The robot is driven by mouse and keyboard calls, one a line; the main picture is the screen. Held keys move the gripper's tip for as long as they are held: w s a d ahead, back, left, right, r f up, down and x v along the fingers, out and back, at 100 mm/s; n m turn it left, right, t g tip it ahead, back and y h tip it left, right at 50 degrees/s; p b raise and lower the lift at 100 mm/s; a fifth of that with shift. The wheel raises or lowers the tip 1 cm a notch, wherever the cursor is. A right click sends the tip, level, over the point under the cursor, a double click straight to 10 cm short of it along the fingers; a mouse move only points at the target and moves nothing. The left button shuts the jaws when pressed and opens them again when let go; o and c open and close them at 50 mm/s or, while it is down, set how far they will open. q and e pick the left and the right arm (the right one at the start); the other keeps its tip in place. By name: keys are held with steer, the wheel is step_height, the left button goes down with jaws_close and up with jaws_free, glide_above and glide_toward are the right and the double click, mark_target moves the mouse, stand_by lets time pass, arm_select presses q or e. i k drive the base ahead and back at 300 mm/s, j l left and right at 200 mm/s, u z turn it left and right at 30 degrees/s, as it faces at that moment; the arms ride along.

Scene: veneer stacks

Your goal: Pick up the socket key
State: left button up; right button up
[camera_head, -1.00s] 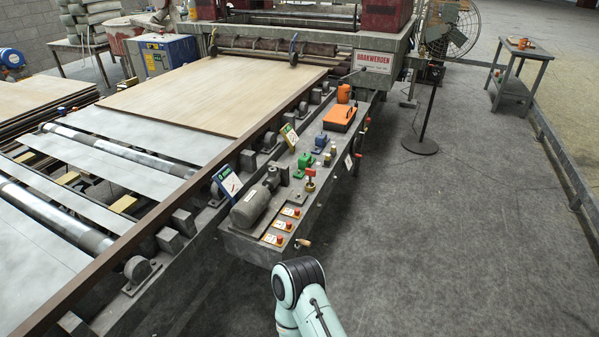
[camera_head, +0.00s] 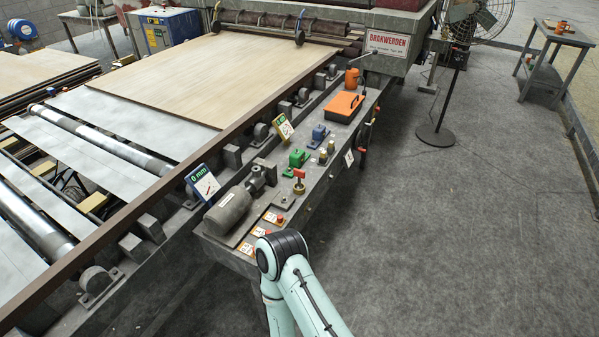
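I cannot make out a socket key with certainty. A small red-topped brass piece (camera_head: 299,183) stands upright on the grey machine ledge (camera_head: 318,190); I cannot tell what it is. Two small brass pieces (camera_head: 327,152) stand farther along the ledge. One of my arms, pale green with a dark joint, rises from the bottom centre and covers the near end of the ledge. Neither gripper shows in the view.
The ledge also bears a grey motor (camera_head: 229,209), a green block (camera_head: 298,158), a blue block (camera_head: 320,134), an orange case (camera_head: 345,105) and an orange canister (camera_head: 352,77). A fan stand (camera_head: 437,135) stands beyond.

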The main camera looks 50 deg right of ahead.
mark_target(298, 173)
steer(key=l, duration=1.05)
steer(key=l+u, duration=0.1)
steer(key=l, duration=1)
steer(key=k, duration=0.05)
